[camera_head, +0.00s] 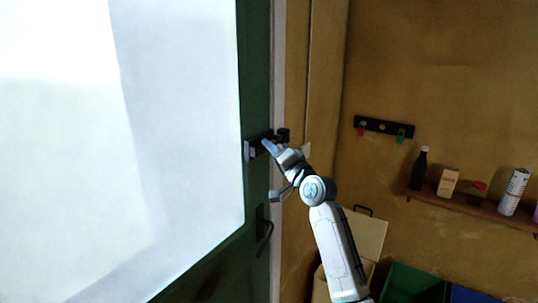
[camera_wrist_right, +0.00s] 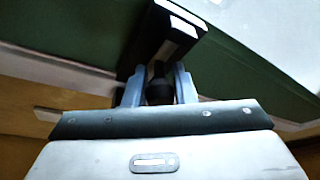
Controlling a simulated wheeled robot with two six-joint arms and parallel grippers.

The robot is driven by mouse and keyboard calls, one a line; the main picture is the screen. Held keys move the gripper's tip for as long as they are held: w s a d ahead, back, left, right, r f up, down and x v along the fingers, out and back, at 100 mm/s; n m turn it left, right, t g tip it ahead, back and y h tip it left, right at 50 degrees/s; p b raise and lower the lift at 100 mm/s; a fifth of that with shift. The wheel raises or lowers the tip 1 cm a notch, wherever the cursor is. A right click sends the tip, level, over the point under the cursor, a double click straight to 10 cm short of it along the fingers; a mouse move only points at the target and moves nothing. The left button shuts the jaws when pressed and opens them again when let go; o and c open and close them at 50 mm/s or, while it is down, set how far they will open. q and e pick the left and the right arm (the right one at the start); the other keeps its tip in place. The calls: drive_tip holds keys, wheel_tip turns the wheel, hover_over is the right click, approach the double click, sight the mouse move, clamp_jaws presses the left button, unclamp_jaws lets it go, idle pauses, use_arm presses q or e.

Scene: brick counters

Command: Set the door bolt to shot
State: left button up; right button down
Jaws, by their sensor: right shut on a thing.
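The door bolt (camera_head: 251,149) is a dark fitting at the edge of the green-framed door (camera_head: 257,95), close to the frame. My right gripper (camera_head: 268,148) reaches it from the lower right. In the right wrist view the two blue-grey fingers (camera_wrist_right: 158,88) are shut on the dark knob (camera_wrist_right: 158,69) of the bolt, below its black body (camera_wrist_right: 158,38). The fingers and hand hide part of the bolt in the head view, so I cannot tell how far its bar is slid. My left gripper is not in view.
A dark door handle (camera_head: 264,232) sits below the bolt. On the right wall are a hook rail (camera_head: 384,127) and a shelf (camera_head: 470,208) with a bottle, box and can. Bins (camera_head: 412,284) stand at the lower right.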

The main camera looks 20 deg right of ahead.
drive_tip(key=shift+w+d+r+b, duration=0.25)
drive_tip(key=shift+w+d+b, duration=0.15)
drive_tip(key=shift+w+d, duration=0.35)
drive_tip(key=c, duration=1.3)
unclamp_jaws()
drive_tip(key=shift+d, duration=0.2)
drive_tip(key=shift+o, duration=0.2)
drive_tip(key=shift+w+f, duration=0.2)
drive_tip(key=shift+f, duration=0.1)
drive_tip(key=b+v, duration=0.3)
drive_tip(key=v, duration=0.7)
drive_tip(key=shift+s+d+b, duration=0.15)
drive_tip(key=shift+s+b, duration=0.2)
drive_tip(key=shift+b, duration=0.05)
drive_tip(key=shift+f, duration=0.1)
